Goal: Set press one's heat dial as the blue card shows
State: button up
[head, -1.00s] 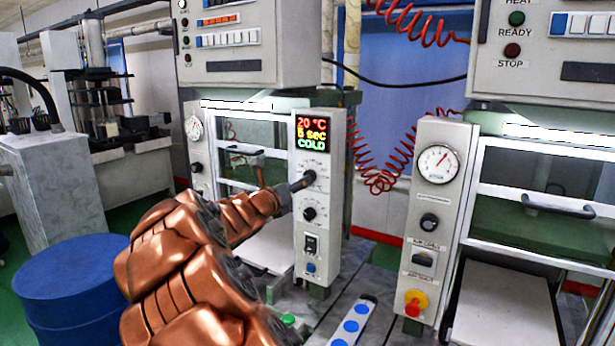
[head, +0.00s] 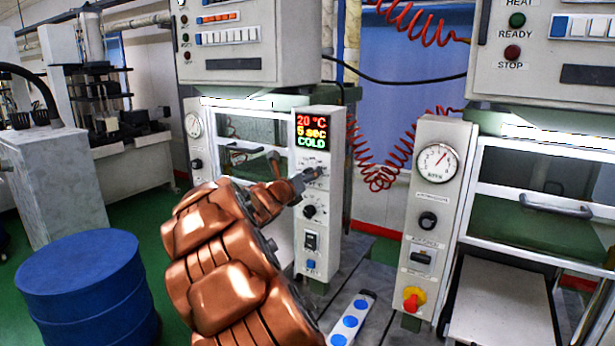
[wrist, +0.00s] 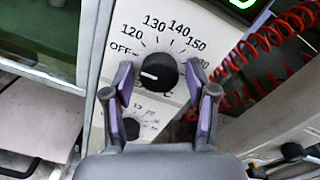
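Press one's control panel (head: 334,225) shows a display (head: 311,131) reading 20 °C, 5 sec, COLD. In the wrist view, the black heat dial (wrist: 158,72) has a scale with OFF, 120, 130, 140 and 150. Its white mark points left, near OFF. My gripper (wrist: 160,84) is open, with one finger on each side of the dial; I cannot tell whether they touch it. In the head view my gripper (head: 300,183) largely hides this dial. A white strip with blue round spots (head: 352,319) lies below; I cannot tell whether it is the blue card.
A second, lower dial (head: 309,211) and a switch (head: 311,241) are close below. The second press's panel (head: 437,215) stands to the right, with a coiled red hose (head: 385,165) between. A blue drum (head: 85,290) stands at lower left.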

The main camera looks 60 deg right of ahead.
jog(key=c, duration=0.9)
jog(key=shift+f, duration=0.1)
jog(key=shift+b, duration=0.4)
jog(key=m+b, duration=0.8)
jog(key=b, duration=0.1)
jog(key=m+b, duration=0.8)
jog(key=b, duration=0.1)
jog(key=m+b, duration=0.8)
jog(key=b, duration=0.1)
jog(key=shift+w+f+g, duration=0.15)
jog(key=shift+f+g, duration=0.1)
jog(key=shift+g, duration=0.05)
jog(key=shift+r+m, duration=0.1)
jog(key=shift+m, duration=0.2)
